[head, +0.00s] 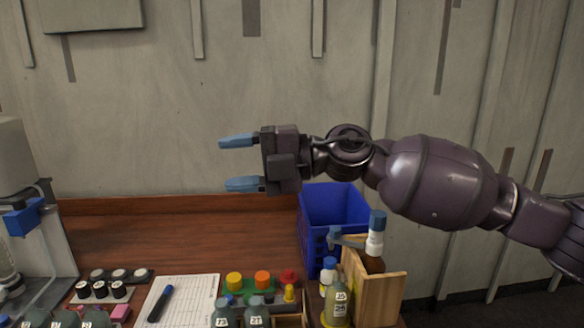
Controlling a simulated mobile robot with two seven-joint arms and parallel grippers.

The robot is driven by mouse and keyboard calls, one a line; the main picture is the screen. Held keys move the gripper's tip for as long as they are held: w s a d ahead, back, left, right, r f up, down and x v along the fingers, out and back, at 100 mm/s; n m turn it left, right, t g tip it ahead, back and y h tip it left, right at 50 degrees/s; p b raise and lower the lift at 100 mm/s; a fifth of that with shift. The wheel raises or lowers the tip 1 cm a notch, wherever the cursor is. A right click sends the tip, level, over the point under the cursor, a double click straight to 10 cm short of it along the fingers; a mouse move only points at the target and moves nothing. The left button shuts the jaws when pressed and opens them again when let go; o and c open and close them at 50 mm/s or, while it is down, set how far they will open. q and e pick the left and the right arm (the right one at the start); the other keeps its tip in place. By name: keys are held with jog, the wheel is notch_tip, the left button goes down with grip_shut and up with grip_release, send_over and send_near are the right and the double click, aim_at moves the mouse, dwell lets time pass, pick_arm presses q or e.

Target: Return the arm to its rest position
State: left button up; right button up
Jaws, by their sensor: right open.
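My right arm comes in from the right edge and stretches level across the view in front of the grey wall. My right gripper (232,163) points left, with its two blue fingers spread apart and nothing between them. It hangs above the wooden table (150,232), higher than and to the left of the blue crate (333,203). My left gripper does not show.
A wooden box (378,292) with bottles, one a tall brown spray bottle (374,245), stands below my right forearm. The table's back middle is clear.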

jog(key=w+d+f+m+t+y, duration=0.1)
jog(key=w+d+f+m+t, duration=0.7)
jog(key=m+t, duration=0.65)
jog(key=s+d+f+m+t+h, duration=0.1)
jog(key=d+f+m+t+h, duration=0.1)
jog(key=d+f+m+h, duration=0.55)
jog(key=s+d+f+m+t+h, duration=0.25)
jog(key=d+f+m, duration=0.2)
jog(key=f, duration=0.55)
jog(key=s+d+f+m+g+h, duration=0.1)
jog(key=s+d+f+m+h, duration=0.3)
jog(key=f, duration=0.3)
jog(key=s+d+f+m+g+h, duration=0.1)
jog(key=s+d+f+m, duration=0.1)
jog(key=s+d+f, duration=0.5)
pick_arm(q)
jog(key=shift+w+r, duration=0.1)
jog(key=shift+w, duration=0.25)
pick_arm(e)
jog(key=s+d+f+m+g+h, duration=0.1)
jog(key=s+d+f+g, duration=0.1)
jog(key=s+f, duration=0.5)
jog(key=s+d+f+m+g+h, duration=0.1)
jog(key=s+d+f+g+h, duration=0.1)
jog(key=s+f, duration=0.5)
jog(key=shift+s+d+m, duration=0.35)
jog(key=shift+s, duration=0.1)
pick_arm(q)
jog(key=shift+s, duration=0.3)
